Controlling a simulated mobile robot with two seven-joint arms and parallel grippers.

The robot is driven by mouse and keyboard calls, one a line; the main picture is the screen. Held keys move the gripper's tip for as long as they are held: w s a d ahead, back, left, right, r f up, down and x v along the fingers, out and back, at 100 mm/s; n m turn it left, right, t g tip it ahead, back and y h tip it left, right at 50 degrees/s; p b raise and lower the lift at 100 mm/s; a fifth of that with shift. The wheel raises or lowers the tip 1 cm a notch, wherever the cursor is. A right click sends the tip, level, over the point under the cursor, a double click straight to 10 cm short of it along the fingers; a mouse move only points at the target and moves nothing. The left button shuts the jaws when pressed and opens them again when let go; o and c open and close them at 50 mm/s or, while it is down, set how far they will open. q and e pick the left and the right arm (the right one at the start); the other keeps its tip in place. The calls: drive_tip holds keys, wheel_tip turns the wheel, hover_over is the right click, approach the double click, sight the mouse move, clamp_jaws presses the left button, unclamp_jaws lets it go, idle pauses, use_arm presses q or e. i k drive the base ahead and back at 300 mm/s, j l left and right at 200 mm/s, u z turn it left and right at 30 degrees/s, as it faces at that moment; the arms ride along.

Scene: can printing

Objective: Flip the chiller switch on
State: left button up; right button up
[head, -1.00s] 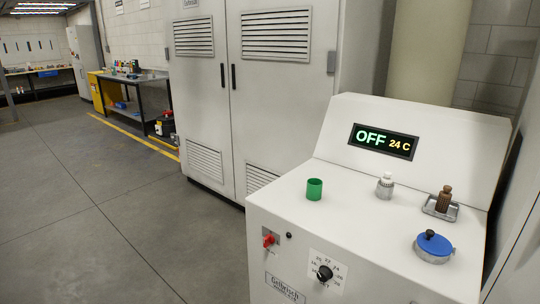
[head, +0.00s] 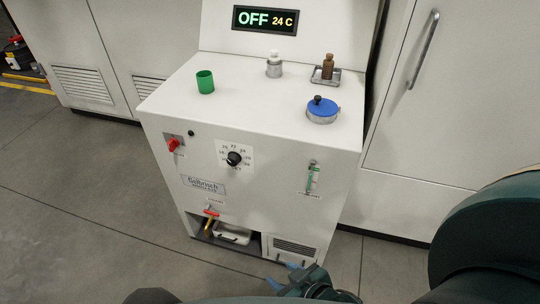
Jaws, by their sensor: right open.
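The chiller (head: 270,185) is a white cabinet with a sloped back panel. Its display (head: 265,19) reads OFF and 24 C. A red switch (head: 173,145) sits on a small grey plate at the upper left of the front face. A black temperature dial (head: 234,158) is to its right. My right gripper (head: 283,275) is low at the bottom of the head view, in front of the chiller's base and well below the switch. Its blue fingertips are apart and it looks empty. My left gripper is not in view.
On the chiller top stand a green cup (head: 205,82), a white-capped metal container (head: 274,65), a brown bottle on a metal tray (head: 327,70) and a blue-lidded pot (head: 321,109). A red-handled valve (head: 211,213) projects low on the front.

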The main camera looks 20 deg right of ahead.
sight(173, 143)
drive_tip(key=j+u, duration=0.1)
drive_tip(key=j, duration=0.25)
drive_tip(key=i+j, duration=0.15)
drive_tip(key=j, duration=0.25)
drive_tip(key=i+j+u, duration=0.15)
drive_tip(key=j, duration=0.2)
drive_tip(key=i+j, duration=0.15)
drive_tip(key=i, duration=0.35)
drive_tip(key=j+u, duration=0.05)
